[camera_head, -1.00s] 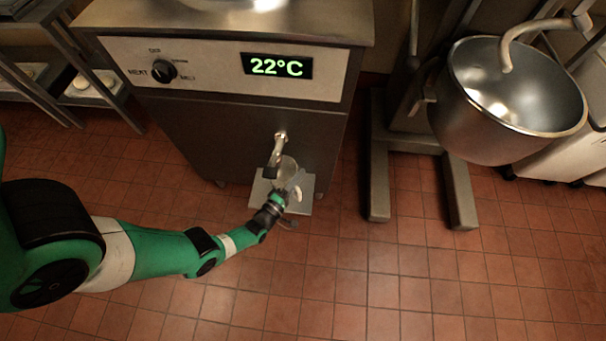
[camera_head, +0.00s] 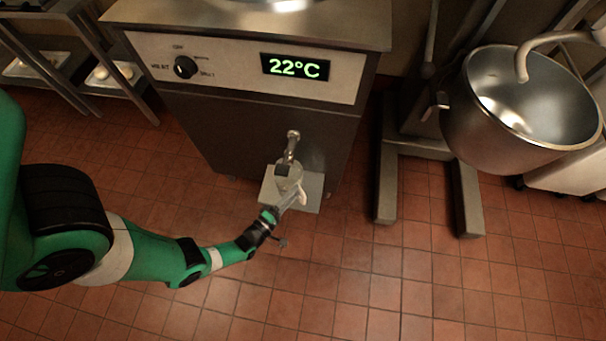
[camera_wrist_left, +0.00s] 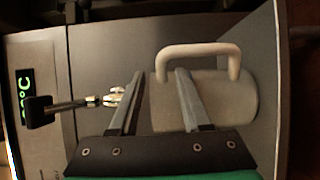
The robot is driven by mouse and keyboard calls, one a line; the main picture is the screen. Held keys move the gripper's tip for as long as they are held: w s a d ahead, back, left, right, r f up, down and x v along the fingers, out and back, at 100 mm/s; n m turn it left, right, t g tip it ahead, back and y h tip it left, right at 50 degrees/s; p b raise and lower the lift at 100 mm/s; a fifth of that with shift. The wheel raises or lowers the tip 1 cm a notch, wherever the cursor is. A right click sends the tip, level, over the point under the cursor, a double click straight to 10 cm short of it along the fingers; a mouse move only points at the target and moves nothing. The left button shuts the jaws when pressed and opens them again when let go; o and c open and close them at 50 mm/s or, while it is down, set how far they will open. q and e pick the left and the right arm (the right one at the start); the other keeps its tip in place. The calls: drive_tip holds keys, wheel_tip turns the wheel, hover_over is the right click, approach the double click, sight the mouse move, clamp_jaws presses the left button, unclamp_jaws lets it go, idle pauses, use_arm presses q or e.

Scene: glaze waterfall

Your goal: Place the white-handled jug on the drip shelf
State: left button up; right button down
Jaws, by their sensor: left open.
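The jug (camera_head: 288,178), pale with a white handle (camera_head: 303,196), stands on the drip shelf (camera_head: 311,186), a grey plate under the machine's tap. In the left wrist view the jug body (camera_wrist_left: 232,102) and its handle (camera_wrist_left: 200,49) show beside and beyond my fingers, with the shelf (camera_wrist_left: 262,60) behind. My left gripper (camera_head: 284,204) is at the jug's near side. In the left wrist view its two fingers (camera_wrist_left: 160,73) are apart, and the right one covers part of the jug. Whether a finger touches the jug cannot be told. My right gripper is out of view.
The machine (camera_head: 245,125) carries the tap (camera_head: 291,145) above the jug, a dial and a 22°C display (camera_head: 295,67). A mixer stand with a steel bowl (camera_head: 520,110) is at the right, a metal rack (camera_head: 75,65) at the left. The tiled floor in front is free.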

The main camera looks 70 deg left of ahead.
use_arm(q)
drive_tip(key=v, duration=0.4)
drive_tip(key=shift+s+d, duration=0.15)
drive_tip(key=shift+s, duration=0.25)
